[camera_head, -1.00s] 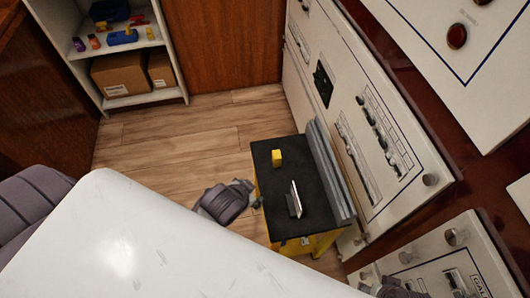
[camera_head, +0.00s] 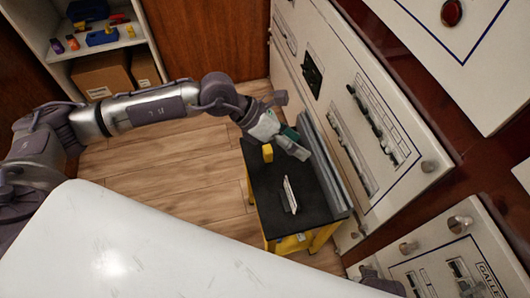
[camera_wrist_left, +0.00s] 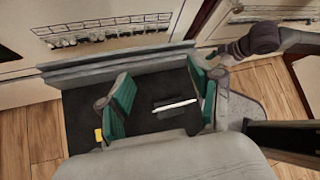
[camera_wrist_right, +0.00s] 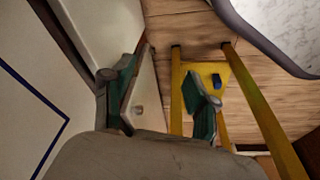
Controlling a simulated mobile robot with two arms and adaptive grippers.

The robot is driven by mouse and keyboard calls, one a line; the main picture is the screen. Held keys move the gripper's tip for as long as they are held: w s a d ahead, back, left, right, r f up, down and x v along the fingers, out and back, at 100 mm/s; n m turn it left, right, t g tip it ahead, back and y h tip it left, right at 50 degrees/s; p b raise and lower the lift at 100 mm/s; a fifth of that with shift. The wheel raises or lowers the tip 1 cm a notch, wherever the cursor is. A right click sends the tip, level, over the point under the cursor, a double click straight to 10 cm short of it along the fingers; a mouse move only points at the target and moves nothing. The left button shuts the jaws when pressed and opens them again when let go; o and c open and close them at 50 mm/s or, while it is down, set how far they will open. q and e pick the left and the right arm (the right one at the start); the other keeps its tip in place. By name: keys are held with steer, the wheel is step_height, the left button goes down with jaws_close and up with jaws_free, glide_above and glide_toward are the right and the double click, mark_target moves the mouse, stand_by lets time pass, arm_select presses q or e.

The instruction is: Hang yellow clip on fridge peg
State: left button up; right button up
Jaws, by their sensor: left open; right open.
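A small yellow block, seemingly the yellow clip (camera_head: 267,153), lies on the black cart top (camera_head: 262,190) near its far left edge. It also shows in the left wrist view (camera_wrist_left: 98,135), just outside the left finger. My left gripper (camera_head: 293,126) is open and empty above the far end of the cart, beside the clip and apart from it. My right gripper (camera_wrist_right: 166,103) is open and empty in the right wrist view, beside a pale panel. Round pegs (camera_head: 429,167) stick out of the panels; I cannot tell which is the fridge peg.
A thin white plate on a dark base (camera_head: 290,195) stands mid-cart. A grey ledge (camera_head: 325,165) runs along the cart's right side by the breaker panel (camera_head: 350,100). A white table (camera_head: 130,245) fills the front. Shelves (camera_head: 150,95) stand at the back left. A yellow frame (camera_wrist_right: 177,100) stands near my right gripper.

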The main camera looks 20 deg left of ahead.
mark_target(266, 147)
arm_select(q)
steer(key=w+a+f+m+y, duration=0.1)
steer(key=a+f+y, duration=0.15)
steer(key=a, duration=0.45)
steer(key=w+a+f+y, duration=0.2)
steer(key=a+y, duration=0.2)
steer(key=a, duration=0.2)
steer(key=x, duration=0.2)
steer(key=b+x, duration=0.1)
steer(key=x, duration=0.4)
steer(key=shift+w+d+r, duration=0.2)
steer(key=shift+d, duration=0.1)
steer(key=x, duration=0.2)
steer(key=w+b+x, duration=0.1)
steer(key=x, duration=0.2)
steer(key=shift+f, duration=0.15)
steer(key=shift+d+f+t+h, duration=0.1)
steer(key=shift+f+t+h, duration=0.1)
steer(key=shift+t+h, duration=0.1)
arm_select(e)
steer(key=r, duration=0.1)
steer(key=w+r, duration=0.1)
steer(key=r, duration=0.3)
steer(key=shift+w+a, duration=0.3)
steer(key=shift+w, duration=0.1)
arm_select(q)
steer(key=shift+c, duration=0.3)
steer(key=c, duration=1.1)
steer(key=shift+c, duration=0.2)
